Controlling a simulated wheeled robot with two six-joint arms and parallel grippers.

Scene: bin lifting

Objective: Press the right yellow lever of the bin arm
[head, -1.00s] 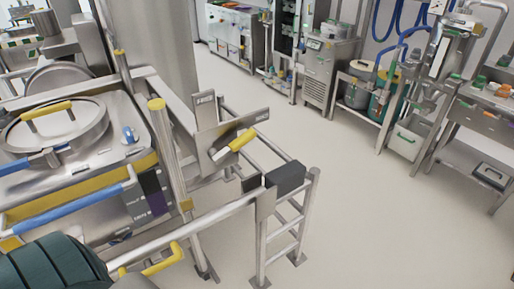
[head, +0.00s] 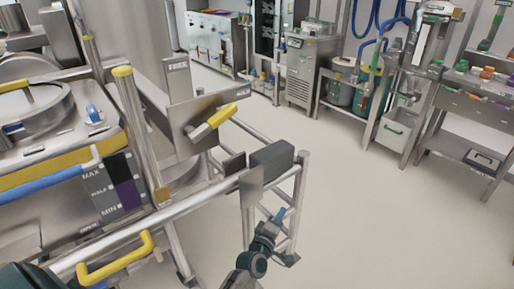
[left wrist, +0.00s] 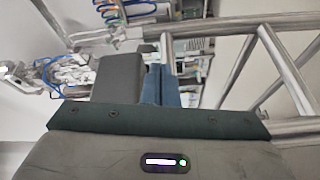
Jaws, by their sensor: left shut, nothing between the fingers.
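A lever with a yellow grip (head: 221,115) sticks out up and to the right from a steel bracket plate on the bin arm, in the middle of the head view. A bent yellow handle (head: 116,262) is on the rail at lower left. My left gripper (head: 281,214) is low in the head view, below and right of the yellow grip and well apart from it, by the rail frame. Its blue fingers, also in the left wrist view (left wrist: 158,85), are shut with nothing between them. No yellow lever shows in the wrist view. My right gripper is not in view.
A dark grey block (head: 272,157) sits on the rail end, just above my left gripper; it looks close in the wrist view (left wrist: 120,78). A steel rail frame (head: 298,195) stands beside the gripper. The bin (head: 60,170) is at left. Open floor lies right.

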